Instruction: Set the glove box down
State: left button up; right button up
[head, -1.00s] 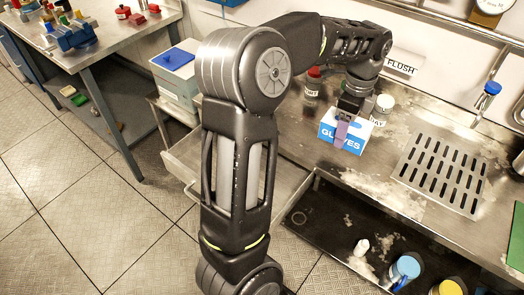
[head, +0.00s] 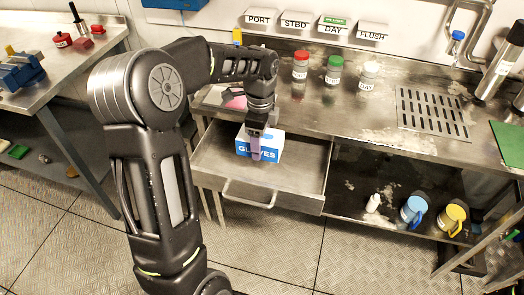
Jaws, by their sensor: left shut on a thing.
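The glove box (head: 268,147) is a white and blue carton with "GLOVES" printed on its front. It is in or just above the open metal drawer (head: 300,183), near its back middle; I cannot tell whether it touches the drawer floor. My left gripper (head: 256,152) comes down on it from above and is shut on it, with one finger visible in front of its face. The gripper covers part of the lettering. My right gripper is out of the picture.
Jars with red (head: 300,68), green (head: 333,71) and white (head: 368,75) lids stand on the counter behind the drawer, left of the slotted drain (head: 432,112). Blue (head: 413,212) and yellow (head: 452,218) mugs and a white bottle (head: 374,202) sit on the lower shelf. The drawer's right part is bare.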

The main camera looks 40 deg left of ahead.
pick_arm(q)
jog(key=shift+s+f, duration=0.1)
jog(key=shift+s, duration=0.05)
send_over(260, 172)
notch_tip(260, 172, down, 6)
jog(key=shift+p, duration=0.3)
jog(key=shift+f, duration=1.85)
jog(key=shift+f, duration=0.25)
jog(key=o, duration=1.6)
jog(key=shift+c, duration=0.2)
jog(key=shift+r, duration=0.1)
jog(key=shift+r, duration=0.1)
